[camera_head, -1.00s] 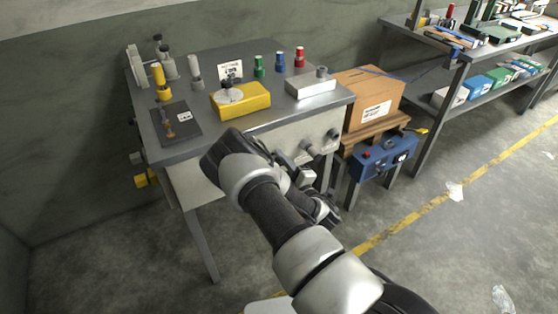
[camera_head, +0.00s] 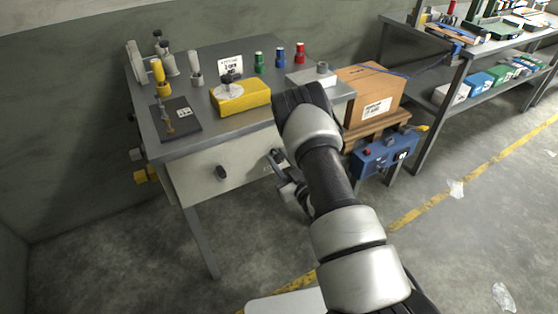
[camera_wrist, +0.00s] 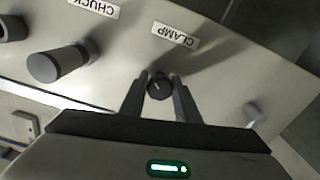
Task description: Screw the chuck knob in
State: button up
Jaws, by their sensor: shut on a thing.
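In the head view, my gripper (camera_head: 277,157) is at the bench's front panel, partly hidden by my arm. The chuck knob cannot be made out there.
The steel bench (camera_head: 215,60) carries a yellow block (camera_head: 242,97) with a pale disc, a black plate (camera_head: 174,118) and coloured cylinders. A dark knob (camera_head: 221,172) is on the panel's left. A cardboard box (camera_head: 374,92) and blue control box (camera_head: 380,155) stand at right.

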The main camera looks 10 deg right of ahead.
jog(key=m+b, duration=0.1)
jog(key=m, duration=0.3)
jog(key=shift+d+f+m+b, duration=0.1)
jog(key=shift+m+b, duration=0.2)
jog(key=shift+b, duration=0.05)
jog(key=m+b, duration=0.1)
jog(key=m, duration=0.3)
jog(key=shift+s+m+b, duration=0.1)
jog(key=shift+m+b, duration=0.2)
jog(key=shift+b, duration=0.05)
jog(key=m+b, duration=0.1)
jog(key=m, duration=0.2)
jog(key=shift+m, duration=0.3)
jog(key=m+b, duration=0.1)
jog(key=m, duration=0.3)
jog(key=shift+m, duration=0.3)
jog(key=m, duration=0.4)
jog(key=shift+m+b, duration=0.3)
jog(key=m, duration=0.3)
jog(key=shift+m, duration=0.3)
jog(key=m+b, duration=0.1)
jog(key=m, duration=0.3)
jog(key=shift+a, duration=0.2)
jog(key=shift+m+b, duration=0.65)
jog(key=shift+m, duration=1.45)
